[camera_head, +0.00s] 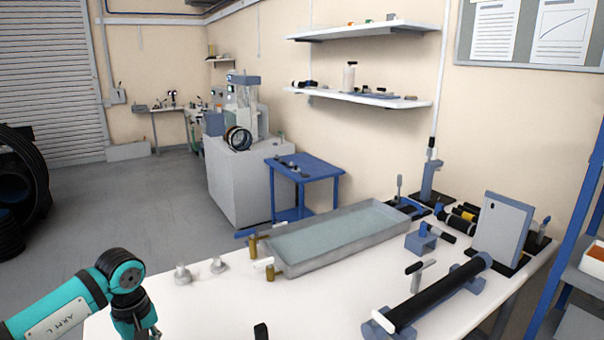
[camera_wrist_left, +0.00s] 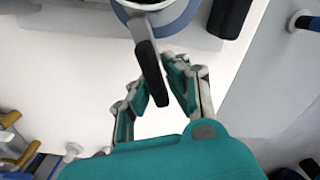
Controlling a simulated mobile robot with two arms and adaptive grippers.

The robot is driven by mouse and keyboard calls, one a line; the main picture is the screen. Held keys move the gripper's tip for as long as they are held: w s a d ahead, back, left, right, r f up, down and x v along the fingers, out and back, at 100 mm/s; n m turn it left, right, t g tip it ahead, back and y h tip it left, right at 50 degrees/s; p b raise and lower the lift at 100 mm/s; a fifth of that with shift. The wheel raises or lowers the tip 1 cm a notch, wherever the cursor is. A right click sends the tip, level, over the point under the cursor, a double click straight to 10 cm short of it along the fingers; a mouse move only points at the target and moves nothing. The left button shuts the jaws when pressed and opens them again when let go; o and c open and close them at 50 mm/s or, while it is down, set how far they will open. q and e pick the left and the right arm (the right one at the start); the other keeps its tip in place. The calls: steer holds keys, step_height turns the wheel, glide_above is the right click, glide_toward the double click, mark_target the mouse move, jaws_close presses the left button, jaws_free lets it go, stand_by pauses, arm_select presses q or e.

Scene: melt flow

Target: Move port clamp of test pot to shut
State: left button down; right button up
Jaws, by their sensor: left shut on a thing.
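In the left wrist view, a round blue-grey and white body (camera_wrist_left: 178,22), which looks like the test pot, is cut off by the top edge. A black lever (camera_wrist_left: 150,72) reaches down from it, apparently the port clamp's handle. My left gripper (camera_wrist_left: 164,82) is shut on this lever, with a teal-and-grey finger on each side. In the head view, my left gripper (camera_head: 140,328) is at the bottom left, over the table's near end, with its fingertips cut off. The pot and lever cannot be made out there. My right gripper is not in view.
A shallow grey bath (camera_head: 335,240) stands mid-table, with small brass-coloured valves at its left end. A black roller (camera_head: 435,295) lies on supports at the right. White pegs (camera_head: 218,265) stand near my left arm. A black block (camera_wrist_left: 230,18) sits beside the pot.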

arm_select(q)
steer(key=shift+w+d+r+m+b, duration=0.15)
steer(key=shift+w+m+b, duration=0.25)
steer(key=shift+m, duration=0.6)
steer(key=shift+w+d+m+b, duration=0.15)
steer(key=shift+m+b, duration=0.1)
steer(key=shift+m, duration=0.35)
steer(key=shift+w+d+m+b, duration=0.1)
steer(key=shift+m+b, duration=0.1)
steer(key=shift+m, duration=0.4)
steer(key=c, duration=1.2)
jaws_free()
steer(key=shift+d, duration=0.1)
steer(key=shift+o, duration=0.2)
steer(key=shift+s, duration=0.1)
